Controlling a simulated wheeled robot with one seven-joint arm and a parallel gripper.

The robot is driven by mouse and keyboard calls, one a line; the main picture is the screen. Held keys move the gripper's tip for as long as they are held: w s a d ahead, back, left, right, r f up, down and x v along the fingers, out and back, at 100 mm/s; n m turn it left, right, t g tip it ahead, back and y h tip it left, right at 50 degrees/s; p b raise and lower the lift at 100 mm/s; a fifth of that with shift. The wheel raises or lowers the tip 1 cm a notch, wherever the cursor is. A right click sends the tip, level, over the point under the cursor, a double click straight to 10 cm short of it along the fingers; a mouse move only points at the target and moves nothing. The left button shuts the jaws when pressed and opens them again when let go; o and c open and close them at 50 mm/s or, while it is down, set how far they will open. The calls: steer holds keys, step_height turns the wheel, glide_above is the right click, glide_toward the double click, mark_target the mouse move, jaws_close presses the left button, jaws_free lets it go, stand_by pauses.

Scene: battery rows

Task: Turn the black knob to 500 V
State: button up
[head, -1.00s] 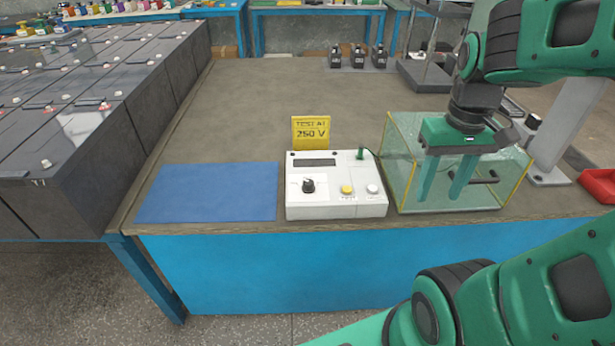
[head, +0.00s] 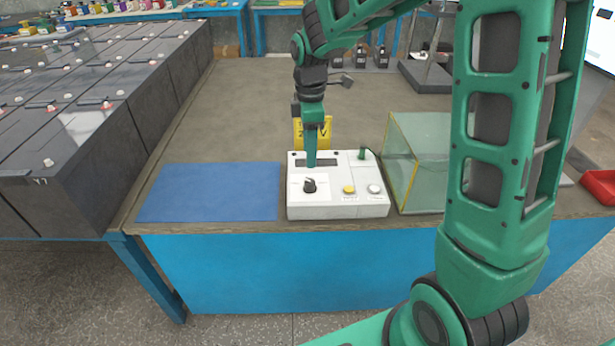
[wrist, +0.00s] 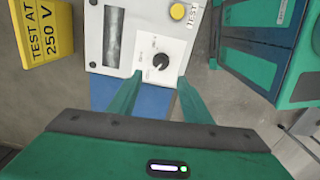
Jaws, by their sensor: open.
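The white tester box (head: 335,207) stands at the front of the bench. Its black knob (head: 309,185) is at the front left of the top panel and also shows in the wrist view (wrist: 160,61). The dial marks are too small to read. My gripper (head: 311,165) is above the box, pointing down, just behind the knob in the head view. In the wrist view my gripper (wrist: 158,85) is open and empty, its two fingers on either side of the knob in the picture. I see no contact with the knob.
A yellow sign (wrist: 48,32) behind the box reads TEST AT 250 V. A yellow button (head: 348,189) and a white button (head: 373,188) sit right of the knob. A blue mat (head: 210,192) lies left. A clear yellow-edged box (head: 418,165) stands close on the right.

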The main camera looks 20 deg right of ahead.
mark_target(309, 181)
step_height(309, 181, down, 9)
steer(key=shift+d+f, duration=0.1)
steer(key=shift+f, duration=0.1)
stand_by(0.3)
steer(key=c, duration=1.1)
steer(key=shift+o, duration=0.2)
steer(key=shift+r, duration=0.1)
